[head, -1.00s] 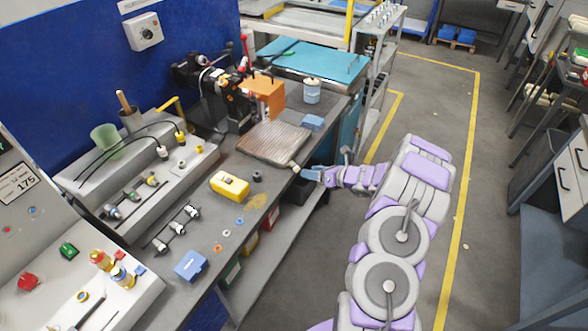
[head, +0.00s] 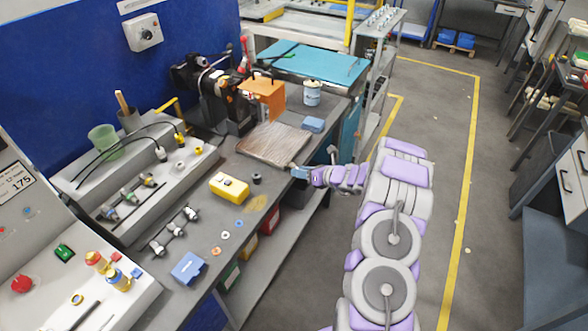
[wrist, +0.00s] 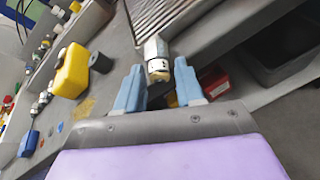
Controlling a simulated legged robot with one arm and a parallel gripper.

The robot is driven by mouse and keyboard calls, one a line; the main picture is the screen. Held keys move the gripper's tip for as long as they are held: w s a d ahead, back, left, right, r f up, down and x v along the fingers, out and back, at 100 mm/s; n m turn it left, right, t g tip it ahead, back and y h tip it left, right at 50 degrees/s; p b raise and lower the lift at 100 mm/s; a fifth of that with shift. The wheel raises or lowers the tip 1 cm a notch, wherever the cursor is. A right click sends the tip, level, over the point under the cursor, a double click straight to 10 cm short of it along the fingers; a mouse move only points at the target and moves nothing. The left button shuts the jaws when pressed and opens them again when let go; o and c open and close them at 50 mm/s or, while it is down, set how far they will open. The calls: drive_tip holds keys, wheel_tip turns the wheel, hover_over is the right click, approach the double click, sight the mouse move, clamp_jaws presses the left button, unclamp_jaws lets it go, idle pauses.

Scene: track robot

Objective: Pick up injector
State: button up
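A short cylinder with a pale metal body, a small label and a brass-coloured part, which looks like the injector (wrist: 156,50), lies at the near corner of the ribbed tray in the wrist view. In the head view only a small tip of it (head: 291,163) shows at the bench edge. My gripper (wrist: 161,80) has its two blue fingers spread, one on each side of the cylinder's near end. I cannot tell whether either finger touches it. In the head view my gripper (head: 299,172) is at the right edge of the bench, partly hiding the cylinder.
A ribbed tray (head: 272,143) lies just beyond the gripper. A yellow case (head: 229,187), a black ring (head: 256,179) and a blue box (head: 188,268) are on the bench (head: 205,225). Several similar parts stand in racks at left. The floor at right is open.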

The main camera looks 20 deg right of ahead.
clamp_jaws()
drive_tip(key=s+r+p, duration=0.2)
drive_tip(key=s+r, duration=0.1)
drive_tip(key=s, duration=0.5)
drive_tip(key=s+r+p, duration=0.2)
drive_tip(key=s, duration=0.6)
drive_tip(key=w+a+r+m+h, duration=0.1)
drive_tip(key=w+a+r, duration=0.35)
drive_tip(key=r, duration=0.25)
drive_tip(key=w+a+r, duration=0.4)
drive_tip(key=w+r, duration=0.1)
drive_tip(key=r, duration=0.2)
drive_tip(key=a+r+m+t+h, duration=0.1)
drive_tip(key=a+r+m+h, duration=0.1)
drive_tip(key=a+r, duration=0.8)
wheel_tip(320, 180, up, 4)
drive_tip(key=shift+w+a+f+t+h, duration=0.1)
drive_tip(key=shift+w+a+t+h, duration=0.05)
drive_tip(key=shift+w+t+h, duration=0.2)
